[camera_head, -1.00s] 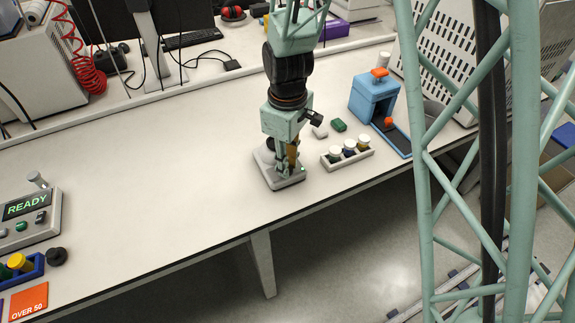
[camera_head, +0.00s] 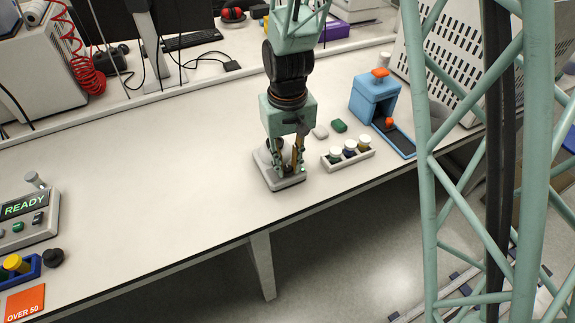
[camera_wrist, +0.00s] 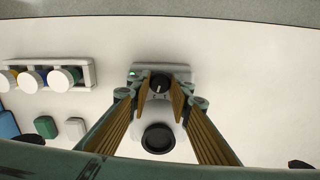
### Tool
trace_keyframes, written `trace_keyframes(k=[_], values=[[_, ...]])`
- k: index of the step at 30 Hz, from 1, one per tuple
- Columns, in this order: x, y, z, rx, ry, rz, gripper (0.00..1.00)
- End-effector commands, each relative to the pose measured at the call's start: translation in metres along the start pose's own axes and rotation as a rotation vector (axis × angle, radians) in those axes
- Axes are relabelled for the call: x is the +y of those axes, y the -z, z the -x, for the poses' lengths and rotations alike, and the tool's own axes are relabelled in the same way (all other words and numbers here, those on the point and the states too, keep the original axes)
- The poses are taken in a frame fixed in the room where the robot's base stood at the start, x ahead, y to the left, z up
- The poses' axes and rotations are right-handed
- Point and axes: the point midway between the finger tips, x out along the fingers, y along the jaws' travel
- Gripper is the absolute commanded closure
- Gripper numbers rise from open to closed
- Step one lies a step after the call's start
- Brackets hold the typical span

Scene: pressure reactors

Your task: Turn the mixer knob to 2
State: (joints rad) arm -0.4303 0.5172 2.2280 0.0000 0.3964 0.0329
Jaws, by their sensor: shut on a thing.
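The mixer (camera_head: 284,184) is a small pale grey device near the front edge of the bench, right of centre in the head view. My gripper (camera_head: 292,168) points straight down over its front part. In the wrist view the mixer (camera_wrist: 187,76) shows a black knob (camera_wrist: 160,83) with a light mark, a green light at its left and a round dark cup at its other end. My gripper (camera_wrist: 160,88) has one finger on each side of the knob and is shut on it. The numbers around the knob are too small to read.
A rack (camera_head: 350,158) with several white-capped vials stands right of the mixer. Behind it lie a green block (camera_head: 338,126) and a pale block (camera_head: 320,132). A blue device (camera_head: 375,98) with an orange top stands farther right. The bench left of the mixer is clear.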

Motion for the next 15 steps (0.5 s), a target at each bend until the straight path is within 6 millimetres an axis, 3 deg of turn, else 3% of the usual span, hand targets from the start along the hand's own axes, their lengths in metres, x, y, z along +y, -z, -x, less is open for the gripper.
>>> trace_keyframes(k=[15], values=[[0.0,0.0003,0.0003,0.001,0.0,-0.083,0.92]])
